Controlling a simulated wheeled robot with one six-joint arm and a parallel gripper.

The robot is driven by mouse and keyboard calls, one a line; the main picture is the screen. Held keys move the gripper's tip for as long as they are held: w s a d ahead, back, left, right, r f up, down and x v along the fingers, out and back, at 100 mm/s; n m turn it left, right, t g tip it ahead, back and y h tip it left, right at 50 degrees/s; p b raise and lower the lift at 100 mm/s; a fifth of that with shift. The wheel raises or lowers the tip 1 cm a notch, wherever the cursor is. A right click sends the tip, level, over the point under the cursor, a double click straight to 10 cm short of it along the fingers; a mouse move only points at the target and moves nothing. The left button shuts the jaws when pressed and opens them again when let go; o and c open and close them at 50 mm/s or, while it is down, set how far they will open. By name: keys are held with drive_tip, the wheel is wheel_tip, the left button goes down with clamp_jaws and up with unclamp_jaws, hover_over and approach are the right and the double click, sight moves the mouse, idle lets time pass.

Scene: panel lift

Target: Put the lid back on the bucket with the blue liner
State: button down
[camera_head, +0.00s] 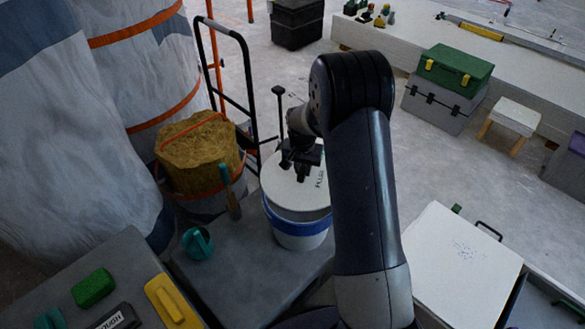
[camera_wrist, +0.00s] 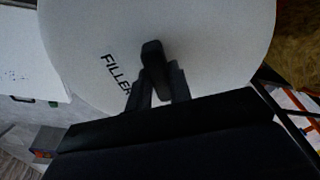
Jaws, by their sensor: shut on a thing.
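The blue liner (camera_head: 283,221) shows as a band around the bucket's upper part. My gripper (camera_head: 300,167) is above the lid, shut on its dark knob (camera_wrist: 152,57). In the wrist view the lid (camera_wrist: 205,45) fills the upper middle, with its label left of the fingers. The lid looks about level and centred over the bucket. I cannot tell whether it touches the rim; my arm hides its right side.
The bucket stands on a grey surface (camera_head: 225,285). To its left are a bucket with a yellow-brown filling (camera_head: 200,155), a trowel (camera_head: 231,200) and a teal container (camera_head: 197,243). A black cart frame (camera_head: 250,85) rises behind. A white-topped box (camera_head: 460,265) is at right.

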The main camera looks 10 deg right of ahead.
drive_tip(key=shift+f+b, duration=2)
drive_tip(key=shift+f, duration=1.15)
drive_tip(key=shift+f+b, duration=0.15)
drive_tip(key=shift+b, duration=0.2)
drive_tip(key=c, duration=1.2)
unclamp_jaws()
drive_tip(key=shift+o, duration=0.5)
drive_tip(key=o, duration=0.4)
